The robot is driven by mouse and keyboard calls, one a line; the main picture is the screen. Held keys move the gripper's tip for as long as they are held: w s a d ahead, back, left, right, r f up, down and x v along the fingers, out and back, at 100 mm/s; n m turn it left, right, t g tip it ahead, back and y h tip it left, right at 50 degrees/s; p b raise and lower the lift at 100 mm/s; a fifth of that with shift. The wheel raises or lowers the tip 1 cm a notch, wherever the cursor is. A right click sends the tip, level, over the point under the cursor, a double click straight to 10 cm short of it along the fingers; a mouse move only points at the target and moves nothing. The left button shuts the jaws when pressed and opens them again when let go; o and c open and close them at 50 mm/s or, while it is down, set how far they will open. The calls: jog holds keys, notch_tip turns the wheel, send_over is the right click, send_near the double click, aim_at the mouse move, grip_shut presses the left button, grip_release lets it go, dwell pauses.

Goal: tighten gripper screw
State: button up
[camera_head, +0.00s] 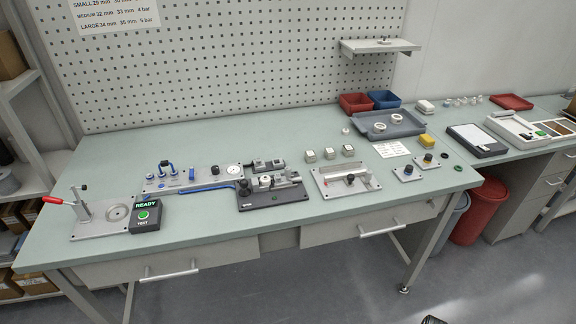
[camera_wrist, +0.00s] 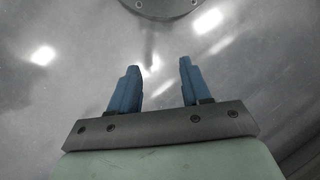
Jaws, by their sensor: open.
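My gripper (camera_wrist: 159,66) shows in the wrist view. Its two blue fingers stand apart with nothing between them. They sit on a grey metal bar (camera_wrist: 155,127) with several small dark screw heads, such as one at its right (camera_wrist: 233,114). In the head view, a dark fixture (camera_head: 272,198) at the bench's middle bears grey blocks and a black knob. I cannot tell which screw the task means. The gripper is not clearly seen in the head view.
The green bench (camera_head: 200,225) also holds a toggle clamp (camera_head: 84,208), a READY test box (camera_head: 146,215), a gauge panel (camera_head: 195,178), white-topped blocks (camera_head: 329,153), a grey tray (camera_head: 388,125), and red and blue bins (camera_head: 356,103). The bench's front strip is mostly clear.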

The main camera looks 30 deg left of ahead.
jog(key=w+a+r+n+t, duration=0.1)
jog(key=w+r+n, duration=0.2)
jog(key=w+r, duration=0.45)
jog(key=w+a+r+n+t, duration=0.15)
jog(key=w+r, duration=0.35)
jog(key=w, duration=0.6)
jog(key=w+a+r+n, duration=0.1)
jog(key=w+r+n, duration=0.2)
jog(key=w+r, duration=0.45)
jog(key=w+a+r+n+t, duration=0.1)
jog(key=w+a+r+n, duration=0.15)
jog(key=w+r, duration=0.55)
jog(key=w+a+r+n+t+y, duration=0.1)
jog(key=w+r+n, duration=0.2)
jog(key=r, duration=0.8)
jog(key=w+a+r+n+t, duration=0.1)
jog(key=w+a+r+n, duration=0.1)
jog(key=w+r, duration=0.6)
notch_tip(320, 180, up, 14)
jog(key=n+h, duration=0.1)
jog(key=n, duration=0.7)
send_over(288, 168)
notch_tip(288, 168, down, 13)
jog(key=shift+r, duration=0.1)
